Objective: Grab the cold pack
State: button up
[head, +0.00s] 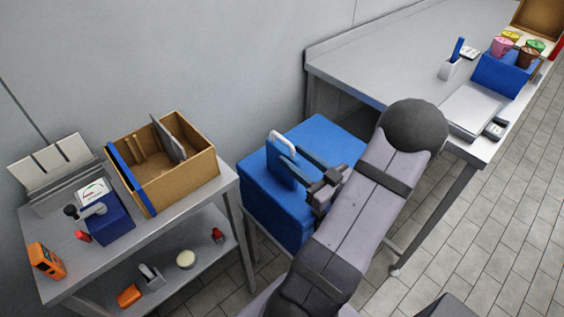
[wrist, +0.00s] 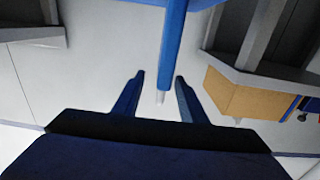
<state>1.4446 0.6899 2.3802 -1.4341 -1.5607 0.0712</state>
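A thin blue slab with a white top edge, which looks like the cold pack (head: 281,171), stands upright at the top of the blue cooler box (head: 270,222). My gripper (head: 306,167) reaches toward it from the right. In the wrist view the cold pack (wrist: 173,45) is seen edge-on, its white end between the two fingers of my gripper (wrist: 159,76). The fingers are apart, with a visible gap on each side of the pack. I see no contact. The pack's lower part is hidden in the head view.
A steel cart at left holds an open cardboard box (head: 180,185), a blue device (head: 104,222) and an orange meter (head: 46,260). A steel table (head: 375,62) at right carries a blue bin of cups (head: 500,74) and a flat scale (head: 468,108). A wall stands behind.

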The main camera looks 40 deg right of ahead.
aim_at(282, 148)
jog(key=w, duration=0.2)
jog(key=w+p, duration=0.1)
jog(key=w, duration=0.1)
jog(key=shift+a+f, duration=0.15)
jog(key=shift+a, duration=0.15)
jog(key=shift+w, duration=0.6)
jog(key=shift+d, duration=0.1)
grip_shut()
